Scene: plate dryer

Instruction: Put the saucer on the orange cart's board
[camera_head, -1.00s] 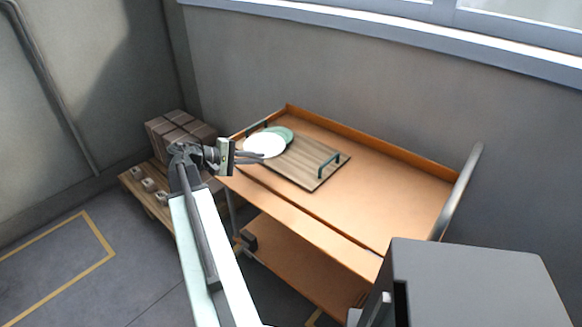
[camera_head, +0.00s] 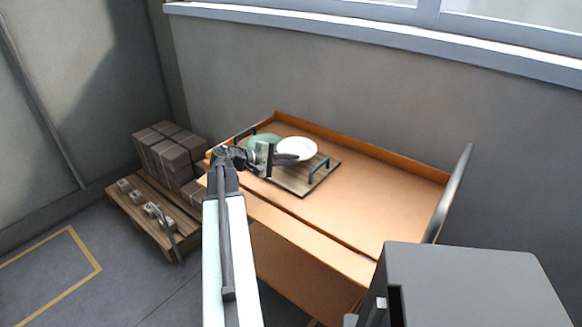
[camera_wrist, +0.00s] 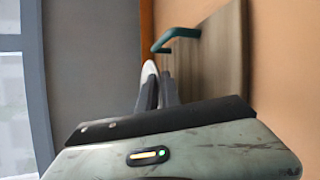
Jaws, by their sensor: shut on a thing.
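My gripper (camera_head: 287,159) is shut on the white saucer (camera_head: 297,147) at its near edge, over the wooden board (camera_head: 291,186) on the orange cart (camera_head: 345,205). In the wrist view the saucer (camera_wrist: 148,72) shows only as a thin white edge beside my fingers (camera_wrist: 158,92). The board (camera_wrist: 222,65) shows behind them. I cannot tell whether the saucer touches the board.
The board has a dark green handle (camera_head: 319,170) at its right end and another at its left. The cart's top is clear to the right of the board. A pallet (camera_head: 150,217) with brown boxes (camera_head: 172,152) stands left of the cart. A grey wall rises behind.

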